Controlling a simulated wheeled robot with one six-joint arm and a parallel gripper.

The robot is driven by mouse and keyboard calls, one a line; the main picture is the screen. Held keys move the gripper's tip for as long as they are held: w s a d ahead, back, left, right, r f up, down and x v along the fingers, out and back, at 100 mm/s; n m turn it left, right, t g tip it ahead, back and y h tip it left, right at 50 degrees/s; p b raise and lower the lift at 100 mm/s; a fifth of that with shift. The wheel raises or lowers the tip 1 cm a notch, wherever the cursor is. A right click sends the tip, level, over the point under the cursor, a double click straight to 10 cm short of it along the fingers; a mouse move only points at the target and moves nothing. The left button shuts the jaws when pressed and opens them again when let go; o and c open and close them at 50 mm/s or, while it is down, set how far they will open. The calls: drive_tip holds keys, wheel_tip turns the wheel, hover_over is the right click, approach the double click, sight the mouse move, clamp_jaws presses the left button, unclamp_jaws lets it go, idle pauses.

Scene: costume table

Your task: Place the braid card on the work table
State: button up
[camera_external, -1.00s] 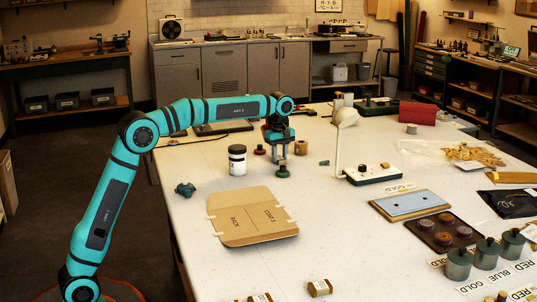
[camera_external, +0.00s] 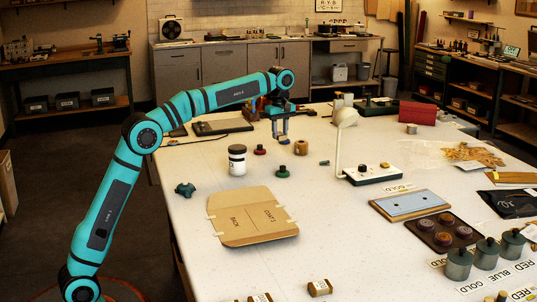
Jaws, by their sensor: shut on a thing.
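My gripper (camera_external: 280,138) is over the far left part of the work table (camera_external: 190,265), pointing down, above and behind the green-topped spool (camera_external: 283,172). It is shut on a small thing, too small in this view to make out. I cannot pick out the braid card with certainty, neither between the fingers nor on the table. Whether the fingertips or the held thing touch the table cannot be told.
Near the gripper stand a tan spool (camera_external: 301,148), a dark red spool (camera_external: 260,150) and a white jar (camera_external: 237,160). A cardboard folder (camera_external: 252,217) lies in front. A white lamp (camera_external: 339,150) stands right. The table's front left is mostly clear.

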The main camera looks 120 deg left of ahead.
drive_tip(key=w+d+m, duration=0.5)
drive_tip(key=w+d, duration=0.7)
drive_tip(key=w, duration=0.3)
drive_tip(key=m, duration=1.5)
approach(344, 277)
drive_tip(key=shift+f, duration=3.15)
drive_tip(key=shift+a+f, duration=0.1)
drive_tip(key=o, duration=0.7)
drive_tip(key=shift+o, duration=1.2)
